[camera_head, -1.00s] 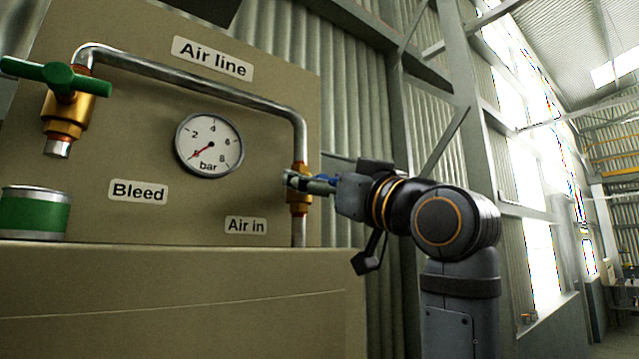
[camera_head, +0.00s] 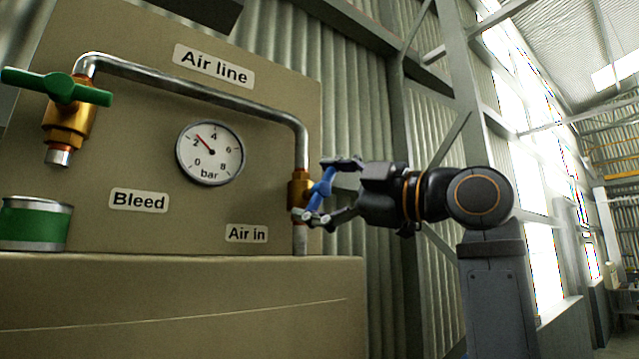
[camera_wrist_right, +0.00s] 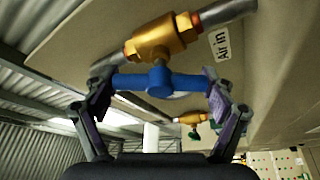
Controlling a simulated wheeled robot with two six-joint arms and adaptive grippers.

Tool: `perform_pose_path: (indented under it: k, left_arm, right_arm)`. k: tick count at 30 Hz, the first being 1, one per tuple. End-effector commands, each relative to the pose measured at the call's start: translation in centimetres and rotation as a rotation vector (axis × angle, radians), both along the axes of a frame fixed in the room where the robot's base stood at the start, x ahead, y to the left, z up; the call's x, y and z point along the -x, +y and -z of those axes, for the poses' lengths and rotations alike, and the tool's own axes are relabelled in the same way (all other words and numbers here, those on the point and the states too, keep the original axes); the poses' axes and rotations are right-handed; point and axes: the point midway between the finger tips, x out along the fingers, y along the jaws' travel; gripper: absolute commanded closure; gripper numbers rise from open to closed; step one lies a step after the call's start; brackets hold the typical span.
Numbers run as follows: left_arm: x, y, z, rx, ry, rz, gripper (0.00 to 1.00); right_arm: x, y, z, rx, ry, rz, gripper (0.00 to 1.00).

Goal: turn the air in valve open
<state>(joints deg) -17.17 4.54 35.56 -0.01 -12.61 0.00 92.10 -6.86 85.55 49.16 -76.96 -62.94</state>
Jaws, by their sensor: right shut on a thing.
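The air in valve has a brass body (camera_head: 298,190) on the vertical pipe at the panel's right side. Its blue T-shaped handle (camera_head: 322,188) stands steep, slightly tilted, roughly along the pipe. My right gripper (camera_head: 320,192) is shut on the handle, one finger at each end. In the right wrist view the blue handle (camera_wrist_right: 185,82) spans between both finger pads, below the brass body (camera_wrist_right: 160,40). The gauge (camera_head: 210,153) needle points just past 2 bar. My left gripper is not in view.
The bleed valve with a green handle (camera_head: 58,87) is at the left, above a green can (camera_head: 35,223) on the ledge (camera_head: 180,265). An "Air in" label (camera_head: 246,233) is left of the valve. Corrugated wall (camera_head: 345,100) lies behind my right arm.

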Motion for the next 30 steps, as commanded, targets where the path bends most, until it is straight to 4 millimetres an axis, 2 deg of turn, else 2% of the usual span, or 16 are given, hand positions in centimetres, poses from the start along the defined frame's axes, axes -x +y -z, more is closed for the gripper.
perform_pose_path:
  k: [15,30]
  left_arm:
    - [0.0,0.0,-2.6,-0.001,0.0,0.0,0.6]
    - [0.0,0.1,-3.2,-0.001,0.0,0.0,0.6]
  right_arm:
    - [0.0,0.0,0.0,0.334,-0.24,0.0,0.47]
    - [0.0,0.1,0.3,0.446,-0.323,0.0,0.47]
